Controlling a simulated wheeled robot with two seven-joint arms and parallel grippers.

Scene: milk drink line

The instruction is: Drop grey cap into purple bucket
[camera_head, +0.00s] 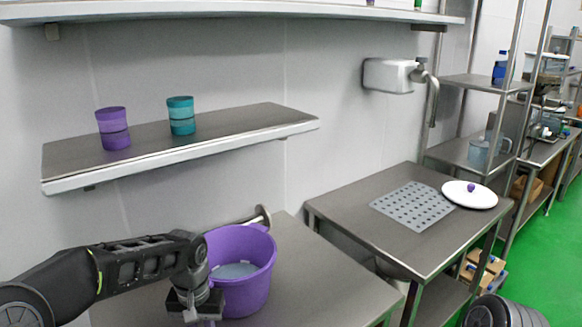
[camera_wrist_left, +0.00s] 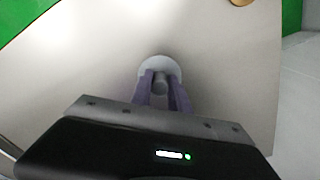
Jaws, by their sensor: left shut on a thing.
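The purple bucket (camera_head: 243,283) stands upright on a metal table and has something pale grey-blue inside. My left gripper (camera_head: 196,308) is at the bucket's near left side, outside its opening in the head view; I cannot tell whether it touches the wall. In the left wrist view its purple fingers (camera_wrist_left: 162,92) are shut on the knob of a round grey cap (camera_wrist_left: 149,66). The cap is hidden in the head view. A pale surface lies below the cap in the wrist view, and the bucket does not show there. My right gripper is not in view.
A wall shelf (camera_head: 75,170) above holds a purple container (camera_head: 113,128) and a teal container (camera_head: 181,115). A second table (camera_head: 335,208) at right bears a perforated grey mat (camera_head: 405,206) and a white lid with a purple knob (camera_head: 480,200). The first table is clear right of the bucket.

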